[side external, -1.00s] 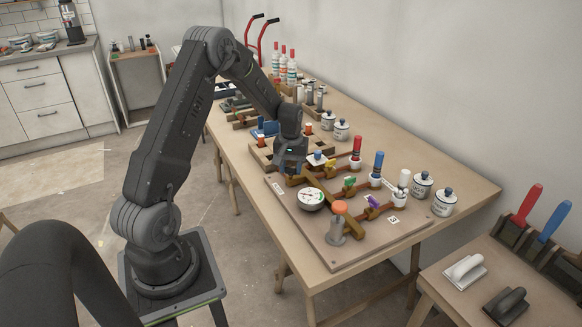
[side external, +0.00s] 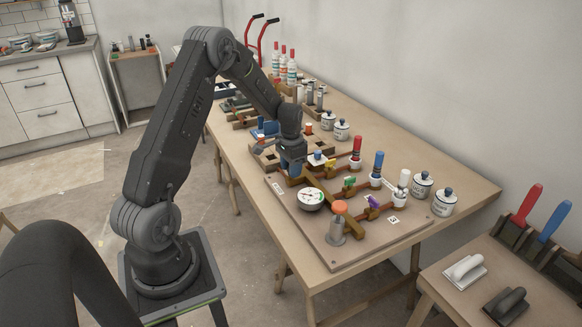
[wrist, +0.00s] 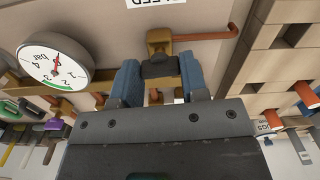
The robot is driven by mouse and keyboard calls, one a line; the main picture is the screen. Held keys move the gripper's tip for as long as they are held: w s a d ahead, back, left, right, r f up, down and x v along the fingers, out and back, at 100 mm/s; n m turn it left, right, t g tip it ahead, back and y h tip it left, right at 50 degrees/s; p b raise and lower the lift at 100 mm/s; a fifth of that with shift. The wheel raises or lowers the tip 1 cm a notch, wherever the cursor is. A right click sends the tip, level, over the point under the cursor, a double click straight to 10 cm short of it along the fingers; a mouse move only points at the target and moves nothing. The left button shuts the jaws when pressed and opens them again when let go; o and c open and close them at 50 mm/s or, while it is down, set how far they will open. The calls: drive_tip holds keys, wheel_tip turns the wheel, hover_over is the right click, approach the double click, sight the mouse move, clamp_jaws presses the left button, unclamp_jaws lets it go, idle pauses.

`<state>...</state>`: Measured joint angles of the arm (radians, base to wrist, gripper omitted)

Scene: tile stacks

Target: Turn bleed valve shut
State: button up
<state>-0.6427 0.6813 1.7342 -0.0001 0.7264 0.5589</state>
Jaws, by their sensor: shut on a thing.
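The bleed valve (wrist: 160,40) is a brass body with a dark handle (wrist: 158,68), under a partly cut-off white label in the wrist view. My gripper (wrist: 160,78) has its blue fingers on both sides of this handle and is shut on it. In the side view my gripper (side external: 292,172) points down at the far left end of the pipe board (side external: 330,258), and it hides the valve there. The handle's exact angle is hard to tell.
A round pressure gauge (side external: 311,199) stands close to my gripper; its needle shows in the wrist view (wrist: 58,60). Green (side external: 349,181) and purple (side external: 373,201) valve handles lie to the right. An orange-topped post (side external: 339,208) stands at the board's front.

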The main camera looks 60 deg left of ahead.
drive_tip(key=shift+m, duration=0.6)
drive_tip(key=o, duration=0.9)
wheel_tip(320, 180, up, 14)
drive_tip(key=shift+f, duration=0.1)
